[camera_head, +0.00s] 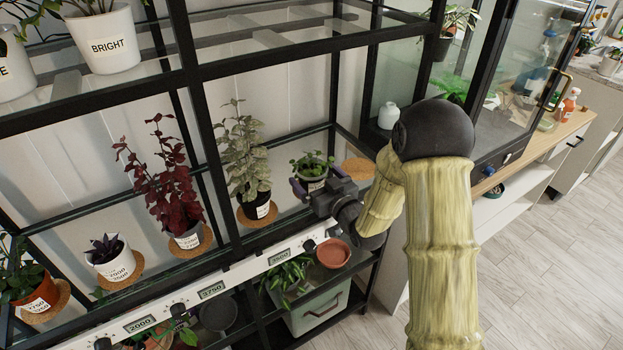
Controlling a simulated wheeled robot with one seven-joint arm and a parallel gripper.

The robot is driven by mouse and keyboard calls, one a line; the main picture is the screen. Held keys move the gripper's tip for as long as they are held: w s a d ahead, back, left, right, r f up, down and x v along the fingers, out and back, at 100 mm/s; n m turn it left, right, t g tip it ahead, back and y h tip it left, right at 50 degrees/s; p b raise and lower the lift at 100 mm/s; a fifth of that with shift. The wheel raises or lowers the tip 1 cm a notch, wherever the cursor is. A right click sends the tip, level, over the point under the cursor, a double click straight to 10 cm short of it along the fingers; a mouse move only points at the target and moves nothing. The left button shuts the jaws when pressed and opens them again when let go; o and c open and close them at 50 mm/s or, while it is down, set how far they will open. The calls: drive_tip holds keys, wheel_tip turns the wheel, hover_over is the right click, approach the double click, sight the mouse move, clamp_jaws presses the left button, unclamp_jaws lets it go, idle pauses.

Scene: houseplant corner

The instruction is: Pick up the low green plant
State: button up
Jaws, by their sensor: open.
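The low green plant (311,162) has small round leaves and stands in a pale labelled pot on the shelf, at the right end of the row. My gripper (318,184) is right in front of its pot, with its fingers open and spread at the pot's level. The gripper's dark body covers the lower right part of the pot. I cannot tell whether the fingers touch the pot.
A tall pale-leaved plant (243,150) stands left of it, and a dark red plant (170,190) farther left. An empty cork mat (358,167) lies to the right. Black shelf posts (205,140) frame the bay. A terracotta saucer (333,253) sits below.

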drive_tip(key=shift+c, duration=0.2)
drive_tip(key=c, duration=1.1)
wheel_tip(320, 180, up, 10)
drive_tip(key=shift+r, duration=0.1)
